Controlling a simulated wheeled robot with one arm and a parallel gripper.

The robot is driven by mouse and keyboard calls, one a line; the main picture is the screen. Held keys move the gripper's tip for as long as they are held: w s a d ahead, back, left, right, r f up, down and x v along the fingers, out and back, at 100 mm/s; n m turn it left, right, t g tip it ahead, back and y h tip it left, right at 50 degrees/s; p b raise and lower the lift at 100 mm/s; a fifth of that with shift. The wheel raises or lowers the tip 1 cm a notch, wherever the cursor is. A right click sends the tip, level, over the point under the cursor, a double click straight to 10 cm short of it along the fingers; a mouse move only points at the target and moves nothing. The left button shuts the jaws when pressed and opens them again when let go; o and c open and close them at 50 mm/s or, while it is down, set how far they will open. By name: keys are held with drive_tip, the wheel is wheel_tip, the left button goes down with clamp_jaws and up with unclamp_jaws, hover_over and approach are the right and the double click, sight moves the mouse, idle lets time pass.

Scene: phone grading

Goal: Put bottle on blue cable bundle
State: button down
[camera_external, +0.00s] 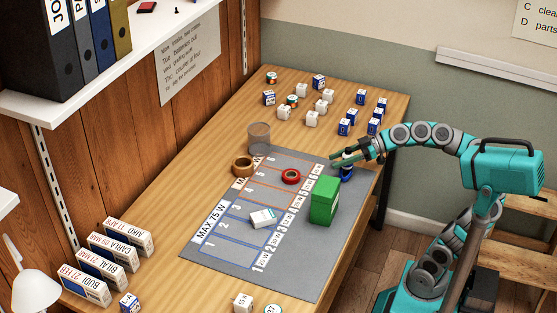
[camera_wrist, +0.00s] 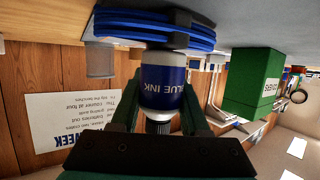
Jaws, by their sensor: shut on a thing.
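My gripper (camera_external: 346,158) is over the right edge of the grey mat, behind the green box. In the wrist view, which is upside down, my gripper (camera_wrist: 160,100) is shut on a white bottle (camera_wrist: 163,96) with a blue "BLUE INK" label. The bottle is upright in the room, its dark cap towards my palm. The blue cable bundle (camera_wrist: 125,27), coiled with a dark strap, is right at the bottle's base; whether they touch I cannot tell. In the external view, my gripper mostly hides both, with some blue showing below it.
The green box (camera_external: 324,201) stands close in front of my gripper. A red ring (camera_external: 291,177), a brown roll (camera_external: 242,166) and a clear cup (camera_external: 259,137) are to the left. A white box (camera_external: 262,218) lies on the numbered grey mat (camera_external: 290,278). Small boxes stand behind.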

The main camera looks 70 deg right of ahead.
drive_tip(key=shift+c, duration=2)
unclamp_jaws()
drive_tip(key=shift+f, duration=0.1)
drive_tip(key=shift+r+p, duration=0.25)
drive_tip(key=shift+p, duration=0.05)
drive_tip(key=b+v, duration=0.1)
drive_tip(key=v, duration=1.1)
drive_tip(key=shift+f, duration=0.1)
